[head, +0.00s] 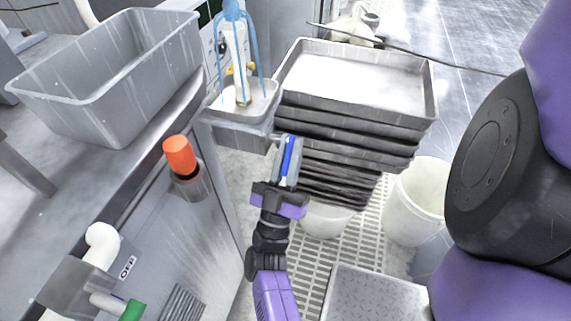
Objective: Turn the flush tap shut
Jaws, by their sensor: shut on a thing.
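The flush tap shows as a blue lever (291,155) by the front right corner of a small grey basin (240,133). My gripper (288,160) reaches up from below and is shut on the blue lever, its fingers on both sides. The lever lies roughly along the fingers, and the fingers hide part of it and of the tap body. A white post (240,60) stands in the basin with light-blue strands arching down around it; I cannot tell whether they are water or tubing.
A stack of grey trays (355,120) stands close right of my gripper. Left are a grey tub (110,85), an orange knob (179,154) and a white pipe (102,245) near an "OFF" label. A white bucket (418,200) stands on the floor at right.

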